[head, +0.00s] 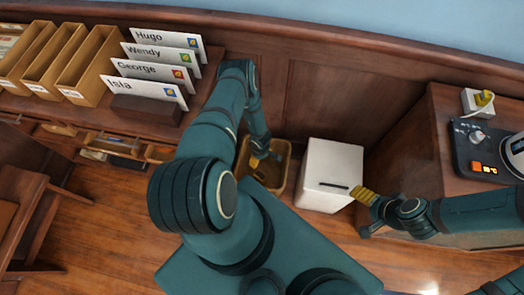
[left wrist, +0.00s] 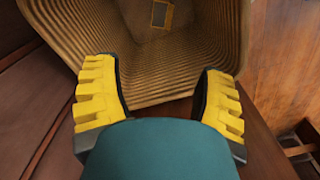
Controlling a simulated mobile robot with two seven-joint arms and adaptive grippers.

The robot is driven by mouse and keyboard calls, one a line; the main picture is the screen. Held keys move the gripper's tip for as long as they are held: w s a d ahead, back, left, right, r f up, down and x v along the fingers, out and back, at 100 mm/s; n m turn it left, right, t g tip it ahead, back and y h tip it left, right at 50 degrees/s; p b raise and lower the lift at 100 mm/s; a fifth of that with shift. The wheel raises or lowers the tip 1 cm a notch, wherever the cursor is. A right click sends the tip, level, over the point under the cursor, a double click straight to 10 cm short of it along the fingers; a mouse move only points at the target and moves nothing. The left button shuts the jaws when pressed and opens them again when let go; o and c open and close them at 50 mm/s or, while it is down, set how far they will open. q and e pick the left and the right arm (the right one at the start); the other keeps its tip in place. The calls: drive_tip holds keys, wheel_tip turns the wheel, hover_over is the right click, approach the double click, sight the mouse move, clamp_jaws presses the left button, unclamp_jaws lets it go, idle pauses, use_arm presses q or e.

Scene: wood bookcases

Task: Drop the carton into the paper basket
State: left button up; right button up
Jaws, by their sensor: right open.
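The paper basket (head: 279,181) is a tan, ribbed open bin on the floor against the wood panelling. Its ribbed inner wall fills the upper part of the left wrist view (left wrist: 185,72). My left gripper (head: 266,160) hangs over the basket's mouth. In the left wrist view its yellow fingers (left wrist: 160,100) are wide apart with nothing between them. A small brown rectangular shape (left wrist: 158,14) lies deep inside the basket; it may be the carton, but I cannot tell for sure. My right gripper (head: 366,206) is open and empty, beside the white box.
A white box (head: 331,165) with a dark slot stands right of the basket. A wooden shelf at left holds trays (head: 48,62) and name cards (head: 150,62). A wooden cabinet (head: 415,160) at right bears a dark device (head: 478,150). A chair (head: 30,215) stands at left.

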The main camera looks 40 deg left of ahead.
use_arm(q)
wheel_tip(320, 180, up, 12)
idle(0.6)
idle(0.5)
